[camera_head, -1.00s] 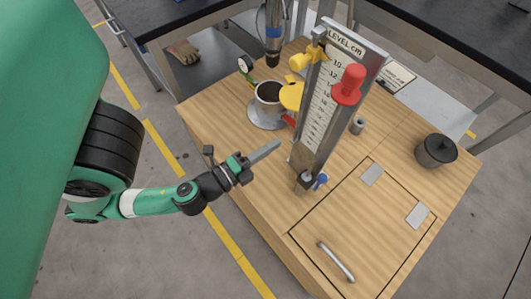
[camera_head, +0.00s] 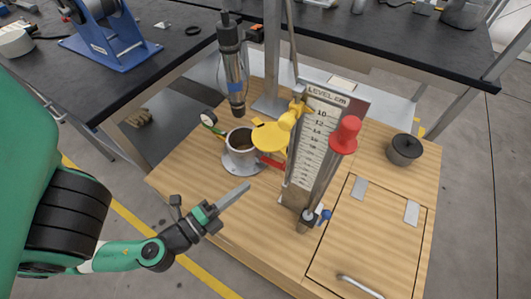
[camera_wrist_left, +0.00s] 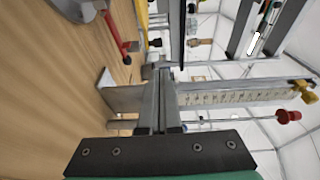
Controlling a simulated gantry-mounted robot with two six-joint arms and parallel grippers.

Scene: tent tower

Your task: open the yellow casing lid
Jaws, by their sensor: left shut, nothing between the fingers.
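The yellow lid (camera_head: 270,138) is a round disc beside the right rim of a metal cup-shaped casing (camera_head: 240,158) on a round flange. The casing's dark inside shows from above. How the lid joins the casing is hard to see. A red handle (camera_head: 271,161) sticks out below the lid. It also shows in the left wrist view as a red lever (camera_wrist_left: 115,35), near a yellow edge (camera_wrist_left: 142,14). My left gripper (camera_head: 234,196) is shut and empty, in front of the casing and left of the level gauge, apart from the lid. My right gripper is out of view.
The tall level gauge (camera_head: 320,130), with a red knob (camera_head: 345,134) and yellow valve (camera_head: 293,114), stands right of the lid. A dark tool (camera_head: 234,70) hangs behind the casing. A black pot (camera_head: 404,149) and a hatch (camera_head: 367,240) are at right. The left front wood is clear.

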